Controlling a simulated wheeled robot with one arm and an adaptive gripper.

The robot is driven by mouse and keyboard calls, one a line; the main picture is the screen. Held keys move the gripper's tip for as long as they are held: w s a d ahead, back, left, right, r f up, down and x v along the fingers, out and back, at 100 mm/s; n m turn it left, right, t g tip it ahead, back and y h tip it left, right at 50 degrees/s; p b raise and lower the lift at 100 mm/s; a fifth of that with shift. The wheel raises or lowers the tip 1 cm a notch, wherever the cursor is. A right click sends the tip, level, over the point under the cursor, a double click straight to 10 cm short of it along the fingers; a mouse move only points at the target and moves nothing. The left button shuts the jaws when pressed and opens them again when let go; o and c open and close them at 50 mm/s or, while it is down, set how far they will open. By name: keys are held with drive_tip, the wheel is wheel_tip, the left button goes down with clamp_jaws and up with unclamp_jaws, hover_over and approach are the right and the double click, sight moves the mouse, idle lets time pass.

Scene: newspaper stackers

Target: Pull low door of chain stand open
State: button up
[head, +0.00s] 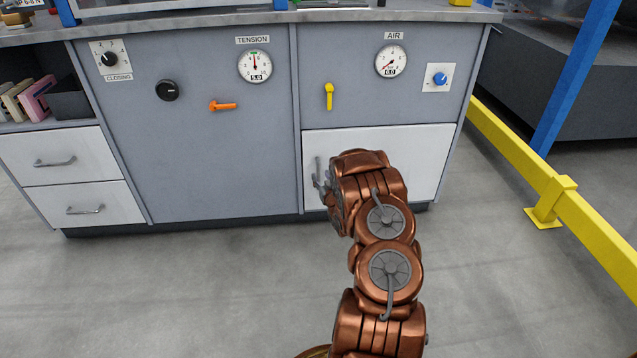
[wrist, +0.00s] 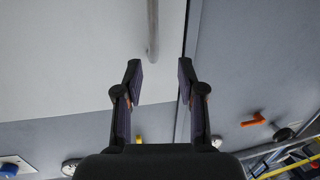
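The low door (head: 425,160) is a white panel below the AIR gauge on the right of the grey stand. It looks flush with the front. Its upright grey bar handle (head: 318,168) is near its left edge. My gripper (head: 322,186) is at that handle, partly hidden by my arm, which also covers the middle of the door. In the wrist view my gripper (wrist: 161,76) is open and empty. The handle (wrist: 152,28) shows ahead of the fingertips, in line with the gap and nearer the left finger. I see no contact.
Above the door are a yellow lever (head: 329,95), the AIR gauge (head: 391,61) and a blue knob (head: 440,79). White drawers (head: 60,160) stand at the left. A yellow floor rail (head: 555,200) runs along the right. The floor (head: 220,290) before the stand is clear.

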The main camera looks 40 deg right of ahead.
sight(319, 173)
drive_tip(key=shift+t, duration=0.5)
drive_tip(key=shift+w+d+f+b, duration=0.5)
drive_tip(key=shift+w+d+b, duration=0.15)
drive_tip(key=shift+w, duration=0.3)
drive_tip(key=shift+w+d+f+b, duration=0.5)
drive_tip(key=shift+w+d+b, duration=0.15)
drive_tip(key=shift+w, duration=0.35)
drive_tip(key=shift+w+d+f+b, duration=0.5)
drive_tip(key=shift+w+d+b, duration=0.15)
drive_tip(key=shift+w, duration=0.3)
clamp_jaws()
